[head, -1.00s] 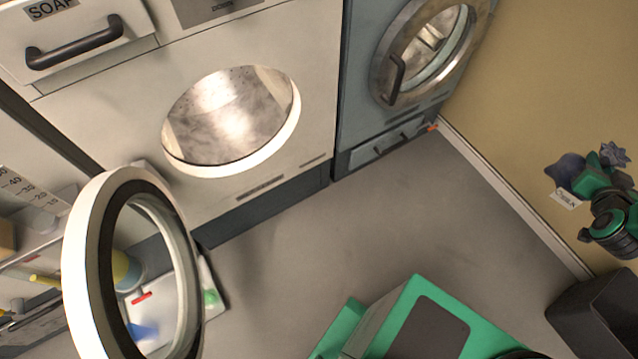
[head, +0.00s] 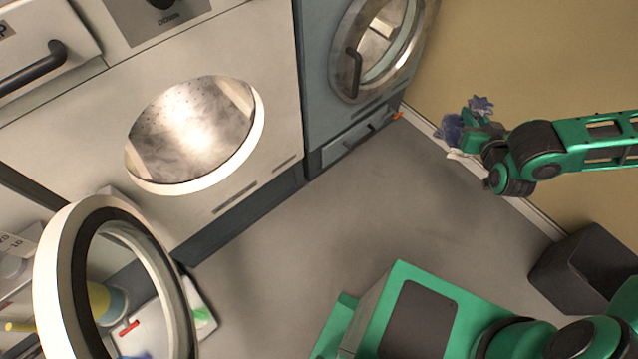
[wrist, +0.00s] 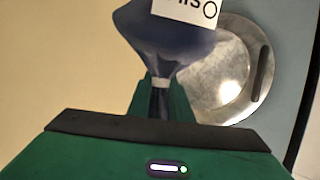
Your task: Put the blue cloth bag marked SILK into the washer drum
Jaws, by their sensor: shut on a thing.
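The blue cloth bag (head: 452,131) hangs in my gripper (head: 474,129) at the right, in front of the tan wall. In the wrist view the dark blue bag (wrist: 165,38) is gathered at its neck between my green gripper fingers (wrist: 160,100), and a white tag shows part of its lettering. My gripper is shut on the bag. The white washer (head: 200,60) stands at the left with its round drum opening (head: 195,130) uncovered and empty-looking. Its round door (head: 55,290) is swung open toward the lower left. The gripper is well to the right of the opening.
A blue-grey machine (head: 315,90) with a shut round door (head: 345,70) stands right of the washer. A dark bin (head: 585,270) is at the lower right by the wall. Grey floor (head: 300,235) before the machines is clear. Bottles and a tray lie behind the open door.

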